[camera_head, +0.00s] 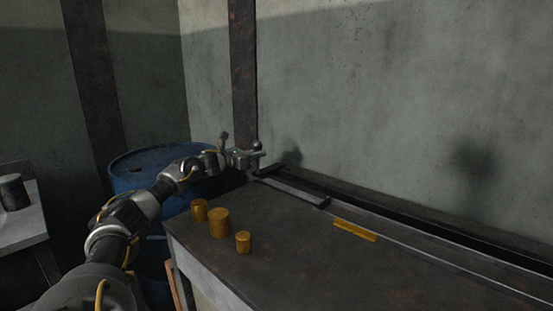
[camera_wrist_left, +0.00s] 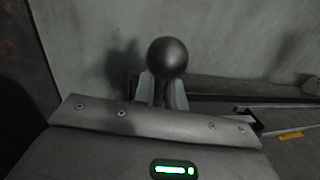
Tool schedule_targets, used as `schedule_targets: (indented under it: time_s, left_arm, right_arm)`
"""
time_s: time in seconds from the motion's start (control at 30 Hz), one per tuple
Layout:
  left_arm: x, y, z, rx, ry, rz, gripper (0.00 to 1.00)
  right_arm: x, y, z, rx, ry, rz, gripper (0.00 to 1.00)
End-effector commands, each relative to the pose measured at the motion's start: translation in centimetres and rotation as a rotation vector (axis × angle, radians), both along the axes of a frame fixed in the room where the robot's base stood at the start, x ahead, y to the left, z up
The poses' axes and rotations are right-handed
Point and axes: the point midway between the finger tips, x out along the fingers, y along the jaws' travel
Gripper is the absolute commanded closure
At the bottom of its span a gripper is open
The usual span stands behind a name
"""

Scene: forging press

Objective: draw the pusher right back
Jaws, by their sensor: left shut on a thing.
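The pusher (camera_head: 292,190) is a dark bar lying in the long channel at the back of the bench, at the channel's left end. Its dark ball knob (camera_head: 256,145) stands at the left end; it also shows large in the left wrist view (camera_wrist_left: 167,57). My left gripper (camera_head: 258,158) is at that knob, with its two fingers (camera_wrist_left: 163,92) shut on the stem just below the ball. The lower stem is hidden by the gripper body. My right gripper is in neither view.
Three brass-coloured cylinders (camera_head: 219,223) stand on the bench top (camera_head: 300,262) near its left end. A yellow strip (camera_head: 355,231) lies along the channel. A blue drum (camera_head: 150,160) stands left of the bench, behind my arm. A wall rises behind the channel.

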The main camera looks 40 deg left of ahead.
Motion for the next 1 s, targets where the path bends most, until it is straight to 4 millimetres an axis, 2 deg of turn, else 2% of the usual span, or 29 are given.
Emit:
schedule_targets:
  time_s: [0.1,0.4,0.43,0.57,0.83,1.0]
  left_arm:
    - [-0.7,1.1,0.0,0.002,-0.001,0.012,1.0]
    - [-0.9,1.5,0.2,0.001,-0.003,0.018,1.0]
    - [-0.9,1.6,0.2,0.001,-0.003,0.019,0.85]
    - [-0.9,1.5,0.2,0.001,-0.003,0.018,0.7]
    - [-0.8,1.2,0.1,0.001,-0.001,0.012,0.7]
    - [-1.9,1.5,-0.2,0.003,0.0,0.014,0.7]
  right_arm:
    - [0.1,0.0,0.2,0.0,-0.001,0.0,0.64]
    - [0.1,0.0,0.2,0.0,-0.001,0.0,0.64]
    - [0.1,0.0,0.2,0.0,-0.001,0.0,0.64]
    - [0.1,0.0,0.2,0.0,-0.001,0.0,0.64]
    - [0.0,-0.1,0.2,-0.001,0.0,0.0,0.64]
    - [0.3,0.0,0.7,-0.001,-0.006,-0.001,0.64]
